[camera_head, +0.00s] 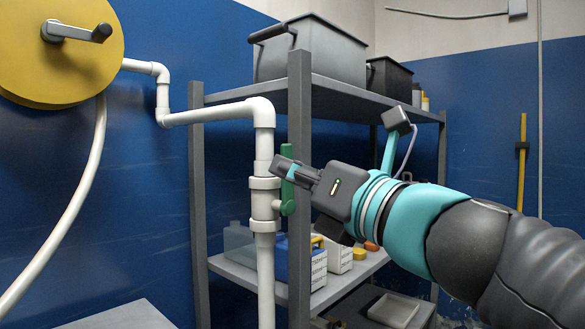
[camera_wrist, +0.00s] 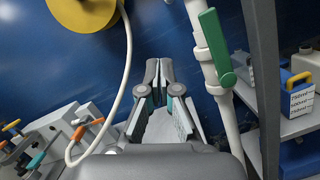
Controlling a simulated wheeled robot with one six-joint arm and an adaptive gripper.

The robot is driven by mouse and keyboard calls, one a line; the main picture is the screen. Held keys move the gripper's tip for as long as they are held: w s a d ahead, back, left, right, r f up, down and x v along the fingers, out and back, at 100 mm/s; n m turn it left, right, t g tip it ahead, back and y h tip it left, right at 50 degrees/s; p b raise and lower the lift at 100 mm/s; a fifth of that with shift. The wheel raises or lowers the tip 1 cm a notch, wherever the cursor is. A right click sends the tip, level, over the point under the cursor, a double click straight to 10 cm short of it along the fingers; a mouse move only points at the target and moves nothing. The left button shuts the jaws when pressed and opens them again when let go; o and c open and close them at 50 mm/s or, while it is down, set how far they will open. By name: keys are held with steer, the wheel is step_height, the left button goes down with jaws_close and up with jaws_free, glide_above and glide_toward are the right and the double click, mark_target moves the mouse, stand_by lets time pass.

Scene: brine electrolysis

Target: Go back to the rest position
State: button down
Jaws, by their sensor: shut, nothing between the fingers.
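My gripper (camera_head: 283,166) is shut and empty in the head view, its tips pointing left in front of the white pipe. It also shows shut in the wrist view (camera_wrist: 158,68), with nothing between the fingers. The green valve handle (camera_head: 287,181) on the white pipe (camera_head: 264,200) is just behind the fingers in the head view and lies along the pipe. In the wrist view the green handle (camera_wrist: 217,47) is to the right of the fingertips, with a visible gap between them. My fingers hide a part of the handle in the head view.
A grey shelf (camera_head: 300,190) behind the pipe carries grey and black bins and several bottles. A yellow hose reel (camera_head: 65,50) hangs on the blue wall at left. Equipment with orange and green handles (camera_wrist: 45,140) stands at lower left.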

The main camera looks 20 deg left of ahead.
steer(key=s+d, duration=0.3)
steer(key=d, duration=0.1)
steer(key=d+f+n+g+h, duration=0.2)
steer(key=f+n+h, duration=0.2)
steer(key=f+n, duration=0.75)
steer(key=d+f+n+g+h, duration=0.2)
steer(key=f+n+h, duration=0.2)
steer(key=f+n, duration=0.7)
steer(key=s+d+f+n+h, duration=0.2)
steer(key=d+f+h, duration=0.3)
steer(key=d+f, duration=0.4)
steer(key=s+d+f+n+h, duration=0.2)
steer(key=d+f+n+h, duration=0.2)
steer(key=d+f, duration=0.6)
steer(key=shift+s+d+g+h, duration=0.4)
steer(key=shift+d, duration=0.55)
steer(key=shift+a, duration=0.1)
